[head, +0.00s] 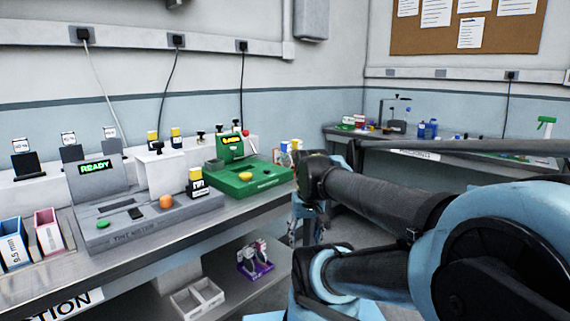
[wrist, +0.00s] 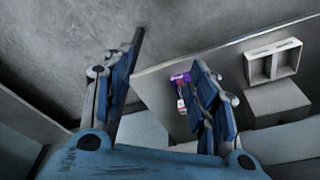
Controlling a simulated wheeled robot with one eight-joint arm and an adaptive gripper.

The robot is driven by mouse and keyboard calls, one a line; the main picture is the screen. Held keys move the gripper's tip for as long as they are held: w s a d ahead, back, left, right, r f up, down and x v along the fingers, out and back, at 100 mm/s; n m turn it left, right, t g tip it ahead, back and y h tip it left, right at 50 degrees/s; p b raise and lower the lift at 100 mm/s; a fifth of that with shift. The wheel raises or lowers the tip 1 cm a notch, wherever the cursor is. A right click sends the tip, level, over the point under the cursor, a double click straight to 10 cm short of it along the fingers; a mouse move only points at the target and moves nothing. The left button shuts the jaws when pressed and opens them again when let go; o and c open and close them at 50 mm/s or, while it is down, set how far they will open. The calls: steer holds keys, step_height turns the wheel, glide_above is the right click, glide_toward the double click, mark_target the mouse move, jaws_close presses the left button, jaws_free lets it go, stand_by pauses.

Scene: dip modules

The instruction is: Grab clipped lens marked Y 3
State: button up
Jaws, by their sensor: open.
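A purple holder (head: 257,267) stands on the lower shelf in the head view, with small grey-and-white clipped pieces (head: 253,249) upright in it. No Y 3 mark can be read at this size, so I cannot tell which piece is the lens. In the wrist view, the purple holder (wrist: 180,76) shows as a small patch beside my right finger, which partly hides it. My gripper (wrist: 169,50) is open, its two blue fingers spread wide with nothing between them. It is apart from the holder.
A white two-part tray (head: 198,298) sits on the lower shelf; the wrist view also shows it (wrist: 272,62). The bench above holds a grey tint meter (head: 122,217), a green device (head: 248,178) and several yellow-topped modules. The bench edge overhangs the shelf.

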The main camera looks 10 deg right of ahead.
steer(key=w+r+m+g, duration=0.1)
steer(key=w+r+m, duration=0.2)
steer(key=w+r, duration=0.65)
steer(key=w+r+m, duration=0.2)
steer(key=w+r, duration=0.5)
steer(key=r, duration=0.6)
step_height(320, 180, up, 14)
steer(key=m+g, duration=0.1)
steer(key=m, duration=0.4)
glide_above(286, 142)
step_height(286, 142, down, 11)
steer(key=shift+s+a+f, duration=0.15)
steer(key=shift+f, duration=2.7)
jaws_close()
